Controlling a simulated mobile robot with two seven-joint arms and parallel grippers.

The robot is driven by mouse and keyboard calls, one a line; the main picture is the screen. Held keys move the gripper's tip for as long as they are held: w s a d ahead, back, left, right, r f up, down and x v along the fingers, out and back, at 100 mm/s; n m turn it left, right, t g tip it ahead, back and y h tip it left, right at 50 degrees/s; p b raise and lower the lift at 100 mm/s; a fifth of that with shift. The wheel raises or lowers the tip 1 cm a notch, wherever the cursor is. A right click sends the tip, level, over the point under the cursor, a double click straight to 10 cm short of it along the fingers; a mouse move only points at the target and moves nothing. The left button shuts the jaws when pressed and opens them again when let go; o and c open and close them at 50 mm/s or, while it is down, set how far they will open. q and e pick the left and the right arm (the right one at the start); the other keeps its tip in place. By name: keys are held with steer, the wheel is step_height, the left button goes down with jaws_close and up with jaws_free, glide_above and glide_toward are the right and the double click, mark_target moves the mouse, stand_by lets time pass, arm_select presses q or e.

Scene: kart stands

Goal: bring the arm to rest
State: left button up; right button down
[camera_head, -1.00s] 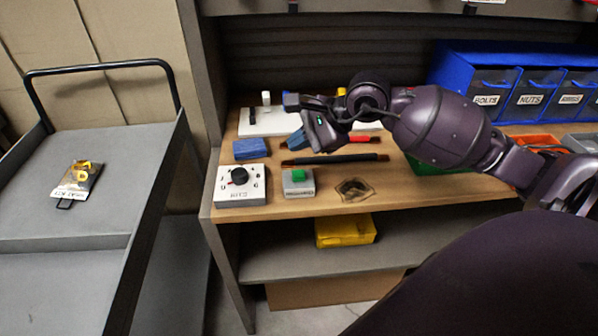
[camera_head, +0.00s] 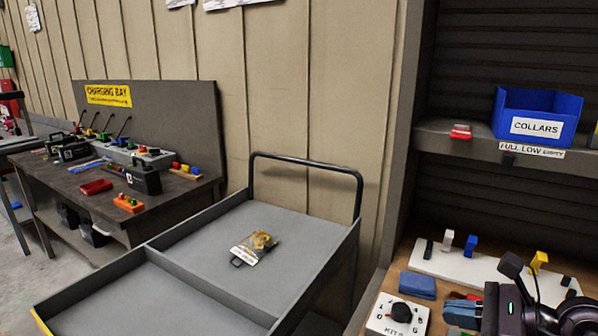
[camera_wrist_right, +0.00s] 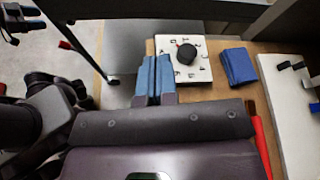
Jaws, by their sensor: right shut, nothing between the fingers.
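My right gripper (camera_head: 463,311) shows at the bottom right of the head view, above the wooden bench top. In the right wrist view its two blue fingers (camera_wrist_right: 155,80) lie side by side, shut with nothing between them. They point toward the bench's edge, beside the white dial box with a black knob (camera_wrist_right: 186,54). My right arm's dark wrist is at the lower right corner of the head view; the rest of it is cut off. My left gripper is not in the head view.
A grey cart (camera_head: 205,228) carries a small bagged kit (camera_head: 254,247). The dial box (camera_head: 398,316), a blue cloth-like block (camera_head: 417,285) and a white peg board (camera_head: 470,266) lie on the bench near the gripper. A blue COLLARS bin (camera_head: 537,122) stands on the shelf above. A charging bench (camera_head: 110,190) stands left.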

steer(key=s+d+f+n+t+h, duration=0.4)
steer(key=n+h, duration=0.4)
steer(key=n, duration=0.8)
steer(key=s+d+f+n+t+h, duration=0.4)
steer(key=n+h, duration=0.4)
steer(key=n, duration=0.8)
steer(key=s+a+f+m+g+y, duration=0.25)
steer(key=s+f+m+g, duration=0.25)
steer(key=s+f+g, duration=0.3)
steer(key=s+a+f+m+g+y, duration=0.2)
steer(key=s+a+f+m+g, duration=0.3)
steer(key=s, duration=0.5)
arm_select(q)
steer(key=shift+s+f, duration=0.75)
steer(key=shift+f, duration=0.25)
arm_select(e)
steer(key=w+f+n+t, duration=0.1)
steer(key=w+f+t, duration=0.6)
steer(key=w+f, duration=0.1)
steer(key=shift+w+d+f+t, duration=0.15)
steer(key=shift+d+f+t, duration=0.15)
steer(key=shift+d+f, duration=0.25)
